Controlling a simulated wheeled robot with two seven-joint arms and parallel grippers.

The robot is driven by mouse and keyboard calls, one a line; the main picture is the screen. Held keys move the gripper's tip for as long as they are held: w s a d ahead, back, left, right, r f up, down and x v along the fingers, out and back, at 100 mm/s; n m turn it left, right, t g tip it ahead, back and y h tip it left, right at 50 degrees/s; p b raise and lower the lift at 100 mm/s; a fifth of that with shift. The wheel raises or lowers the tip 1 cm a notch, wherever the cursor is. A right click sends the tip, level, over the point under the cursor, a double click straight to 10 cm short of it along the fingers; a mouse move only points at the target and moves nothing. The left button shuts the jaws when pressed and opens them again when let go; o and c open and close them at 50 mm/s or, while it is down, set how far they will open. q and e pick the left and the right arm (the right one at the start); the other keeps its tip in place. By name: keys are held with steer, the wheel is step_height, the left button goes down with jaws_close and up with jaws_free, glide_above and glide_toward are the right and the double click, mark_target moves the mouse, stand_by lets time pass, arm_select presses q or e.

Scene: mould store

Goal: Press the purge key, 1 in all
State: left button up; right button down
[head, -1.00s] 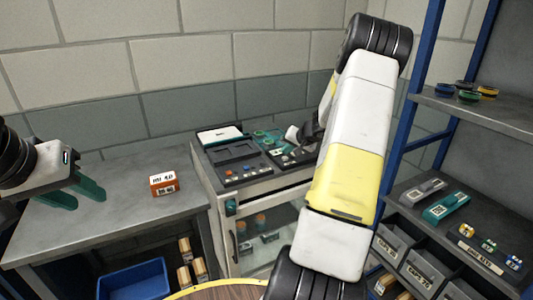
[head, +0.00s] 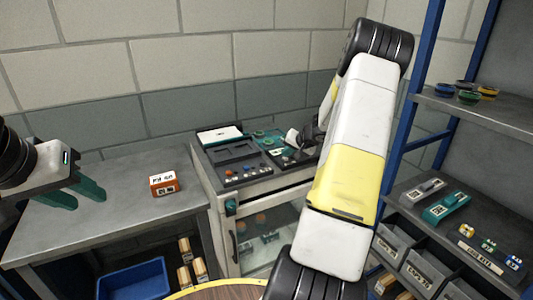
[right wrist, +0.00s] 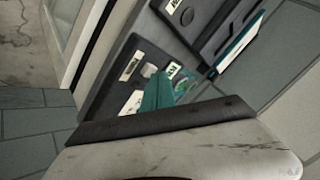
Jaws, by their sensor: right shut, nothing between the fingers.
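The right wrist view shows a dark key panel (right wrist: 118,88) with small white labels, a round pale key (right wrist: 149,70) and a green part beside it. The labels are too small to read, so I cannot tell which key is the purge key. My right gripper (right wrist: 158,78) is shut and empty, its teal fingertips over this panel close to the pale key. I cannot tell whether they touch. In the head view the panel (head: 290,158) lies on the cabinet top, partly hidden by my right arm. My left gripper (head: 76,195) is open and empty over the left bench.
A second panel (head: 240,173) with orange and blue keys lies left on the cabinet (head: 222,188). An orange box (head: 163,184) stands on the grey bench (head: 125,220). A blue bin (head: 133,279) is below. A shelf rack (head: 405,125) stands at right.

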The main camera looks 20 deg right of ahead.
mark_target(286, 161)
steer(key=shift+f, duration=0.25)
steer(key=shift+r, duration=0.1)
stand_by(0.4)
steer(key=shift+r, duration=0.8)
steer(key=shift+r, duration=2.55)
